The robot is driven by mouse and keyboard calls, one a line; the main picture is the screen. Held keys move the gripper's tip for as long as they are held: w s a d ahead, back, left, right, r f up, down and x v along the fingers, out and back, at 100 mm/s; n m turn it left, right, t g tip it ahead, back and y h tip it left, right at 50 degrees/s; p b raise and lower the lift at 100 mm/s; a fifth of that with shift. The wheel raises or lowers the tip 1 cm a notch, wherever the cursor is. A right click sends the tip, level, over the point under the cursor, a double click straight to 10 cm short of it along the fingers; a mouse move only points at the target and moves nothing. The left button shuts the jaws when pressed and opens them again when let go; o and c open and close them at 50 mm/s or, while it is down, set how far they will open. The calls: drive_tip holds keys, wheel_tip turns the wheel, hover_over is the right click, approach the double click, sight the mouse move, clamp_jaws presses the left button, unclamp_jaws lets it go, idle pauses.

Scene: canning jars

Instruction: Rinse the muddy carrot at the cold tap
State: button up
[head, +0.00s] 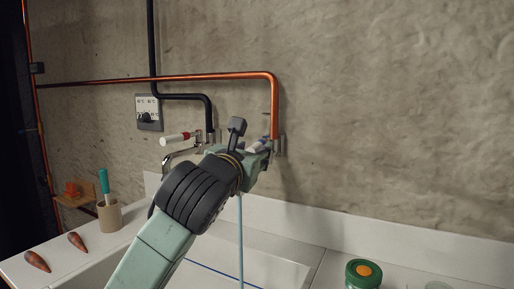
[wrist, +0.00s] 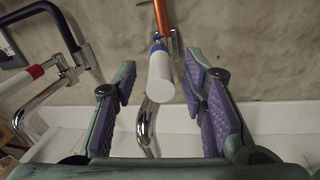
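Two reddish-brown carrots lie on the white counter at lower left in the head view, one nearer (head: 37,261) and one farther (head: 76,241). I cannot tell which is muddy. The blue-marked tap has a white handle (wrist: 160,78) below a copper pipe, and a chrome spout (wrist: 147,125). My gripper (head: 251,147) is at this tap. In the wrist view my gripper (wrist: 160,68) is open, with purple pads on both sides of the handle and gaps visible. A thin pale-blue vertical line (head: 240,240) hangs below the gripper; it may be running water.
A red-marked tap (head: 175,138) stands just left of the gripper. A brown cup (head: 109,216) with a teal-handled tool stands behind the carrots. A control box (head: 148,113) and pipes (head: 200,77) line the wall.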

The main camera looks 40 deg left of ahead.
drive_tip(key=v, duration=0.7)
idle(0.5)
